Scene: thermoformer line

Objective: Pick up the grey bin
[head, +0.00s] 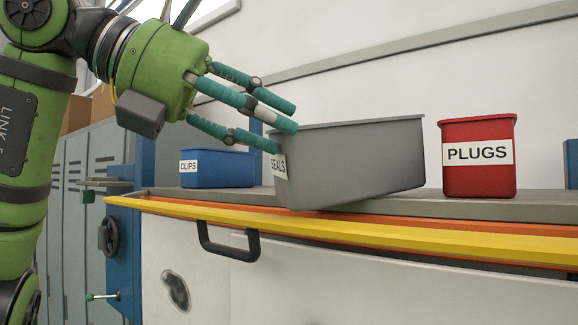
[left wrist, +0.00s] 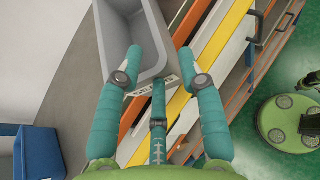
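The grey bin (head: 350,160), with a white SEALS label on its left end, sits at an angle on the grey shelf. Its near lower corner reaches the shelf's front edge. It shows at the top of the left wrist view (left wrist: 129,30). My left gripper (head: 283,125) is at the bin's left end, fingers apart and pointing at the rim. In the left wrist view its fingers (left wrist: 162,68) are spread around the bin's near corner, the lower one close to the label. Contact with the wall cannot be told. My right gripper is not in view.
A blue CLIPS bin (head: 217,168) stands left of the grey bin, and a red PLUGS bin (head: 479,180) stands right of it. A yellow rail (head: 400,234) runs along the shelf's front, above a black handle (head: 229,252). A white wall is behind.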

